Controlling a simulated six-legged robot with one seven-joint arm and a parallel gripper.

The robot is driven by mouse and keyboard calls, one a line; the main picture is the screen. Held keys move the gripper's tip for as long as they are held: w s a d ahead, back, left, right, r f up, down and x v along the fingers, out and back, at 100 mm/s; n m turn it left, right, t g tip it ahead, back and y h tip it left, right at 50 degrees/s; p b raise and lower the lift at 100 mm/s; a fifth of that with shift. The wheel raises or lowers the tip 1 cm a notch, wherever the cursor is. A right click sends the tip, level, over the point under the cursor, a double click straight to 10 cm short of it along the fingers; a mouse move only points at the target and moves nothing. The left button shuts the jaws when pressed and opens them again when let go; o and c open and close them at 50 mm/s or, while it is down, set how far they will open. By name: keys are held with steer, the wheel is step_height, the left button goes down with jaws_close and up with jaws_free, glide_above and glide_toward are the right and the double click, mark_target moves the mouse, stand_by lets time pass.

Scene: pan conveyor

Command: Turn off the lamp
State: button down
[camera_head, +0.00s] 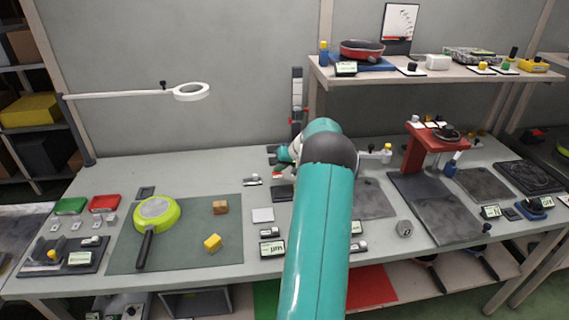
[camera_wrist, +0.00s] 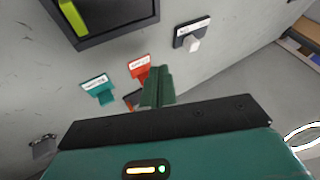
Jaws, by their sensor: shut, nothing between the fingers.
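The lamp (camera_head: 192,92) is a white ring on a long pale arm fixed to a post at the back left of the table. Part of a white ring, which looks like the lamp, shows at the right edge of the wrist view (camera_wrist: 303,137). My gripper (camera_wrist: 157,86) has its green fingers shut together with nothing held. It is close to a red labelled tab (camera_wrist: 139,67) and a teal labelled tab (camera_wrist: 98,88); I cannot tell whether it touches the red one. A dark piece with a white knob (camera_wrist: 193,38) lies beyond. In the head view my arm hides most of the gripper.
A green pan (camera_head: 157,213) lies on a dark mat (camera_head: 190,252) at left. A red stand (camera_head: 436,138) is on the right, and a shelf (camera_head: 430,75) holds a red pan (camera_head: 362,49). A dark box (camera_wrist: 105,20) is near the gripper.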

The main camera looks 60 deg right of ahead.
mark_target(255, 175)
steer(key=x, duration=0.3)
steer(key=shift+w+f, duration=0.2)
steer(key=shift+f, duration=0.1)
steer(key=shift+w+a, duration=0.9)
steer(key=shift+w, duration=0.15)
steer(key=shift+w+a, duration=0.45)
steer(key=shift+w, duration=0.05)
steer(key=shift+w+a, duration=1)
steer(key=shift+w, duration=0.15)
steer(key=shift+s, duration=0.1)
